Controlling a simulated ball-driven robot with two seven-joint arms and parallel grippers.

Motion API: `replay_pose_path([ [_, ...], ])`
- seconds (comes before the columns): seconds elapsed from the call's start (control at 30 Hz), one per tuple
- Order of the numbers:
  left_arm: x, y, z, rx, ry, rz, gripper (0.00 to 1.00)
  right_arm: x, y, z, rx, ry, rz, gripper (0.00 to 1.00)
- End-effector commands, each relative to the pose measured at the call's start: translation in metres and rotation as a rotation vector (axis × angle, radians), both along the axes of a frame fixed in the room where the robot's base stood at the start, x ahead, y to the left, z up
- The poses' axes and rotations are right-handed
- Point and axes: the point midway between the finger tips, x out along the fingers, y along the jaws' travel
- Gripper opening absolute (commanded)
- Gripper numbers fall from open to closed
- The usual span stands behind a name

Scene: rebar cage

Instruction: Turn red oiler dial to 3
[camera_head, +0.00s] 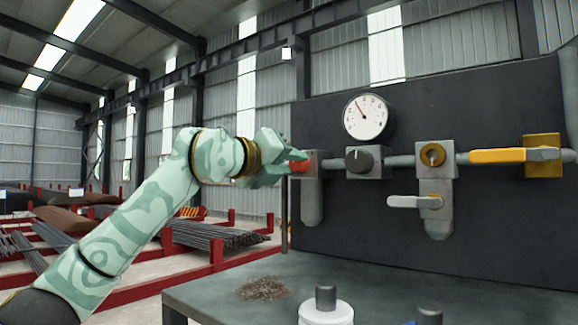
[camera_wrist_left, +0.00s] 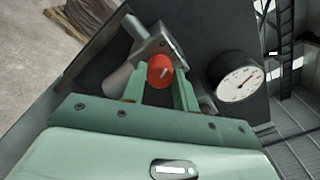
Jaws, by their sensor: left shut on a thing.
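The red oiler dial (camera_wrist_left: 160,72) is a round red knob with a pale pointer mark, on a grey block at the left end of the pipe run. It also shows in the head view (camera_head: 299,166), partly hidden by my fingers. My left gripper (camera_head: 291,161) reaches it from the left. In the left wrist view its two green fingers (camera_wrist_left: 160,88) stand on either side of the knob and are shut on it. No numbers on the dial can be read. My right gripper is not in view.
A round gauge (camera_head: 367,117) sits above a black knob (camera_head: 358,159). Right of these are a brass fitting (camera_head: 432,154), a yellow handle (camera_head: 497,155) and a grey lever (camera_head: 414,201). A bench (camera_head: 220,287) below holds brown shavings (camera_head: 262,289) and a white container (camera_head: 326,312).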

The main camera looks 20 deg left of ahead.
Motion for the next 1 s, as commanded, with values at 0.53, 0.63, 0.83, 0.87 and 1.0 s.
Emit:
replay_pose_path([
  [0.53, -0.0001, -0.0005, 0.0007, 0.489, -0.176, 0.002, 0.07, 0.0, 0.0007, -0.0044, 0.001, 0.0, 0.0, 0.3],
  [0.63, 0.0, -0.0008, 0.0003, 0.579, -0.207, 0.001, 0.07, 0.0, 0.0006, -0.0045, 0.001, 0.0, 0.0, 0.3],
  [0.83, -0.0003, -0.0013, 0.0006, 0.756, -0.272, 0.001, 0.07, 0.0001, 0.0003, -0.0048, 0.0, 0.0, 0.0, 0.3],
  [0.87, -0.0003, -0.0014, 0.0006, 0.783, -0.282, 0.001, 0.07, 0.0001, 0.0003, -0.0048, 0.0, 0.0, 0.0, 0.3],
  [1.0, -0.0005, -0.002, 0.0009, 0.9, -0.325, 0.001, 0.07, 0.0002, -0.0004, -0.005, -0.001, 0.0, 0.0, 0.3],
])
